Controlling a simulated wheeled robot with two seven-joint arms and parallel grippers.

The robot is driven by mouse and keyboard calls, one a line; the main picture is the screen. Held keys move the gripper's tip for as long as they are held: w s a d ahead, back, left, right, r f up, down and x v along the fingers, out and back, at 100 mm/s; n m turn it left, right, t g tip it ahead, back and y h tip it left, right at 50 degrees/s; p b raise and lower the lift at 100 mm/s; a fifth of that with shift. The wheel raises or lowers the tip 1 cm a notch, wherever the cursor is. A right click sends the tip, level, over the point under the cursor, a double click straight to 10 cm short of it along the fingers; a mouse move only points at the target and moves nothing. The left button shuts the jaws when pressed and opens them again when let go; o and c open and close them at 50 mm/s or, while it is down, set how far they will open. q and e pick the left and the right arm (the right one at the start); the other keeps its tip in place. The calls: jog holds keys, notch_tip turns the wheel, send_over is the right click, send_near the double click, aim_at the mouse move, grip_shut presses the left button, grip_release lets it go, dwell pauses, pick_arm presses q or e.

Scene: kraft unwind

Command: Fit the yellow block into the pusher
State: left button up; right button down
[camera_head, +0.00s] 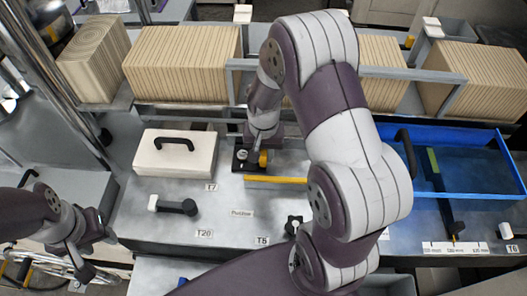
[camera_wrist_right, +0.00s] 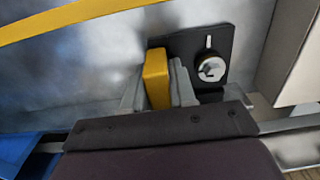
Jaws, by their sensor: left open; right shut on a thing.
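The yellow block (camera_wrist_right: 157,78) is upright between the two grey fingers of my right gripper (camera_wrist_right: 160,88), which is shut on it. In the head view the block (camera_head: 263,158) shows as a small yellow piece below the right wrist. Right beside it is a black plate with a silver round knob (camera_wrist_right: 211,68), which looks like the pusher; it also shows in the head view (camera_head: 241,164). The block overlaps the plate's edge in the wrist view; I cannot tell whether they touch. My left gripper (camera_head: 84,264) is open and empty at the lower left.
A yellow strip (camera_head: 275,180) lies just in front of the plate. A white box with a black handle (camera_head: 175,160) stands to its left. A blue tray (camera_head: 470,190) is at the right. A "Pusher" label (camera_head: 241,212) is on the bench.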

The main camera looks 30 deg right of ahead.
jog(key=shift+f, duration=0.1)
jog(key=c, duration=0.8)
grip_release()
jog(key=shift+c, duration=0.2)
notch_tip(320, 180, up, 13)
jog(key=p, duration=1.1)
jog(key=shift+f, duration=0.15)
